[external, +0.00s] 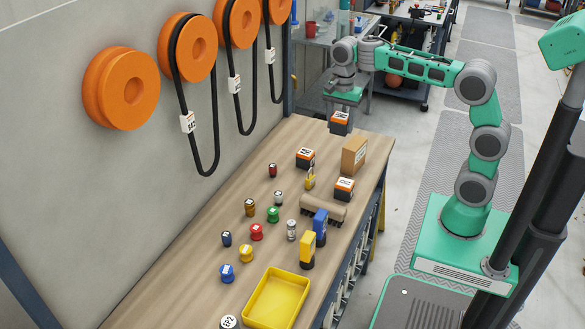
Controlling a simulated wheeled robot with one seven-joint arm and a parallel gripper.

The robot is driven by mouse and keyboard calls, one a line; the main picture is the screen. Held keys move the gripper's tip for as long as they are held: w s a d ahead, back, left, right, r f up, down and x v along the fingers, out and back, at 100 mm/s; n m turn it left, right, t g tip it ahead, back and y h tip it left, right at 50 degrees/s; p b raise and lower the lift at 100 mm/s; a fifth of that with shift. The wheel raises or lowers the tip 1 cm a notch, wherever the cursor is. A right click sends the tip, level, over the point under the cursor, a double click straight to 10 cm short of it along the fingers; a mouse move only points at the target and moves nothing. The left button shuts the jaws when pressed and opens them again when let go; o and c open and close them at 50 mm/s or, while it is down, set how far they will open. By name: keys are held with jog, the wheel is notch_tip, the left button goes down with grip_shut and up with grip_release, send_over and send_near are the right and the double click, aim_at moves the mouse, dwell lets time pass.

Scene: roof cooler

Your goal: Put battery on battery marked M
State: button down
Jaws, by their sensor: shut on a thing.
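My gripper (343,108) is at the far end of the workbench and is shut on an orange and black battery (340,123). The held battery appears above the bench top, near its far edge. A second orange and black battery (305,158) stands on the bench, lower and to the left of it in the picture. A third similar battery (344,190) stands nearer, beside the cardboard box. Each has a white label on top, and the letters are too small to read surely, so I cannot tell which is marked M.
A cardboard box (353,155) stands between the batteries at the right edge. A yellow padlock (310,180), a brown roll (323,208), several small coloured items and a yellow tray (275,299) occupy the nearer bench. Cables hang from orange reels (121,88) on the left wall.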

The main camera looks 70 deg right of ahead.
jog(key=w+f+p, duration=0.2)
jog(key=w+f, duration=0.1)
jog(key=w, duration=0.5)
jog(key=p, duration=0.1)
send_over(305, 152)
jog(key=f, duration=0.6)
jog(key=shift+s, duration=0.2)
notch_tip(305, 152, down, 3)
jog(key=shift+w+f+p, duration=0.15)
jog(key=shift+p, duration=0.15)
jog(key=shift+f, duration=0.1)
jog(key=c, duration=1.1)
grip_release()
jog(key=shift+f, duration=0.15)
jog(key=o, duration=0.5)
